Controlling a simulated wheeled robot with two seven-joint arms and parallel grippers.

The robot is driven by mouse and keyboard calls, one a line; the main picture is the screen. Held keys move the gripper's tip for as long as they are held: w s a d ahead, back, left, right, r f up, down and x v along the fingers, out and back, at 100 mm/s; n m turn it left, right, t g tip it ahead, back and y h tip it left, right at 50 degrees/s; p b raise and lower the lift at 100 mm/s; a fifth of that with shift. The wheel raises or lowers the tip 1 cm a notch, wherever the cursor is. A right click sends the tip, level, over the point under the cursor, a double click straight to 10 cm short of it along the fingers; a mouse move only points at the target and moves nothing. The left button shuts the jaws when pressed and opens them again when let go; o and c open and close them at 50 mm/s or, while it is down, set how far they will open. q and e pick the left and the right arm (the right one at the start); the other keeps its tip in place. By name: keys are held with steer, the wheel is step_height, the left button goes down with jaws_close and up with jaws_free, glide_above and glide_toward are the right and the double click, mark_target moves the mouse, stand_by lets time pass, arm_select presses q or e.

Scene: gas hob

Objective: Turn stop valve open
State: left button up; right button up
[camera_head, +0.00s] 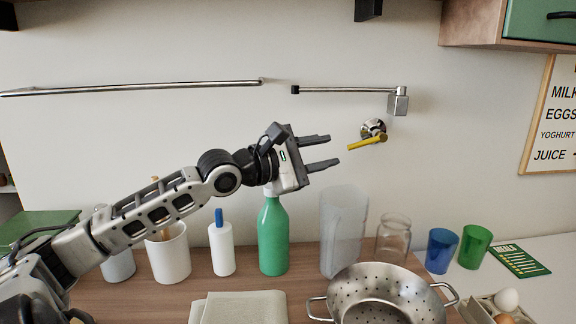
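The stop valve (373,129) is a round metal fitting on the wall, right of the middle in the head view. Its yellow lever handle (366,142) points left and slightly down from the fitting. My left gripper (334,151) is to the left of the handle. Its two dark fingers are apart, one above the other, and point right. Nothing is between them, and a small gap shows between the fingertips and the handle's end. The depth of that gap is hard to tell. My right gripper is not in view.
Below my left gripper stand a green bottle (273,240), a white bottle (222,248) and a tall clear container (343,230). A metal colander (350,286) is at the front. A wall-mounted metal arm (345,90) is above the valve. The wall around the valve is bare.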

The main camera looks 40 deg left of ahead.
arm_select(q)
steer(key=b+v, duration=0.1)
steer(key=v, duration=0.6)
steer(key=shift+s, duration=0.1)
